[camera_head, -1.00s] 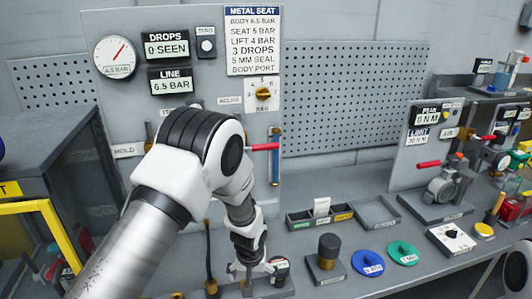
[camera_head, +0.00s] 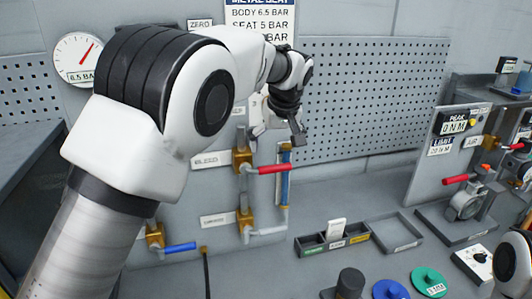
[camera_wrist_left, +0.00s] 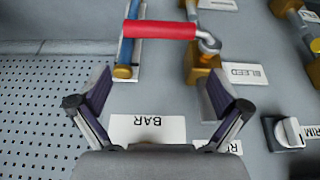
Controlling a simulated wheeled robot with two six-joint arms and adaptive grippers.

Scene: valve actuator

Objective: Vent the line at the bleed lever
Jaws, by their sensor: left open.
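The bleed lever has a red handle (camera_head: 273,169) that sticks out level to the right from a brass valve (camera_head: 242,160) beside the BLEED label (camera_head: 210,160). In the left wrist view the red handle (camera_wrist_left: 160,30) lies across the top, past the fingertips, with its valve at its right end. My left gripper (camera_head: 279,136) is just above the handle in the head view. In the left wrist view my left gripper (camera_wrist_left: 158,85) is open and empty, its fingers apart from the handle. My right gripper does not show.
A blue-handled lever (camera_head: 180,247) and a lever by the lower label (camera_head: 265,231) are below. A blue tube (camera_head: 285,180) stands beside the red handle. The pressure gauge (camera_head: 78,58) reads 6.5 bar. Trays (camera_head: 332,240) and discs (camera_head: 390,290) lie on the bench.

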